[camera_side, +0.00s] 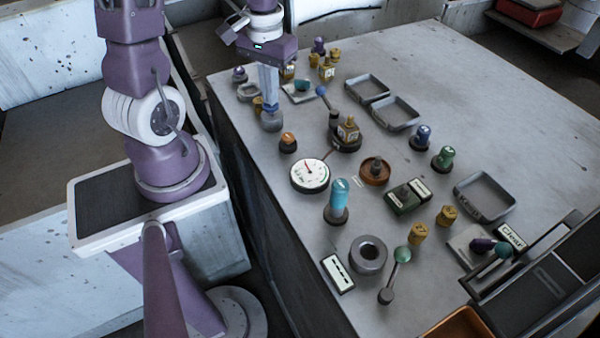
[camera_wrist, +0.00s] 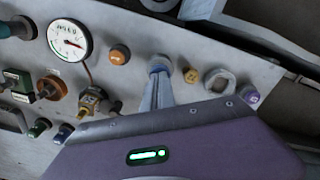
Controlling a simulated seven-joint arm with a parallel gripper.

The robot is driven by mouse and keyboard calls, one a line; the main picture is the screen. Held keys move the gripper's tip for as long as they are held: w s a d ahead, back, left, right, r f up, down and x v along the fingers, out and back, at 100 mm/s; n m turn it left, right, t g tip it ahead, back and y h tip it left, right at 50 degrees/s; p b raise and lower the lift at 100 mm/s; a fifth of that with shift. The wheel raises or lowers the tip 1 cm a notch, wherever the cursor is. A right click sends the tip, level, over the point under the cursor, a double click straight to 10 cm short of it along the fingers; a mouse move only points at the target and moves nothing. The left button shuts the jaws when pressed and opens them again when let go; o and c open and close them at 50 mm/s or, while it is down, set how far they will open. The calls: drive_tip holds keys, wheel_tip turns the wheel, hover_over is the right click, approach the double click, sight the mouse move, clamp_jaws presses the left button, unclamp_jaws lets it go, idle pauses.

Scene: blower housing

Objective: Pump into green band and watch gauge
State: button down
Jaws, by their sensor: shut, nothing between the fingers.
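A lever with a blue ball (camera_side: 321,91) stands by this block. My gripper (camera_side: 270,108) is shut and empty, pointing down at a short grey-blue cylinder (camera_side: 272,122), left of the block. Whether the fingertips touch the cylinder I cannot tell.
An orange-topped knob (camera_side: 287,140) stands close to my gripper. Brass, purple and green knobs, a teal cylinder (camera_side: 339,195), a grey ring (camera_side: 369,254) and empty grey trays (camera_side: 397,113) are spread about. The bench's far right is clear.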

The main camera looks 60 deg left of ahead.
drive_tip(key=shift+f, duration=0.1)
drive_tip(key=shift+f, duration=0.75)
drive_tip(key=shift+r, duration=0.85)
idle(0.5)
drive_tip(key=shift+f, duration=0.85)
drive_tip(key=shift+r, duration=0.85)
drive_tip(key=shift+f, duration=0.15)
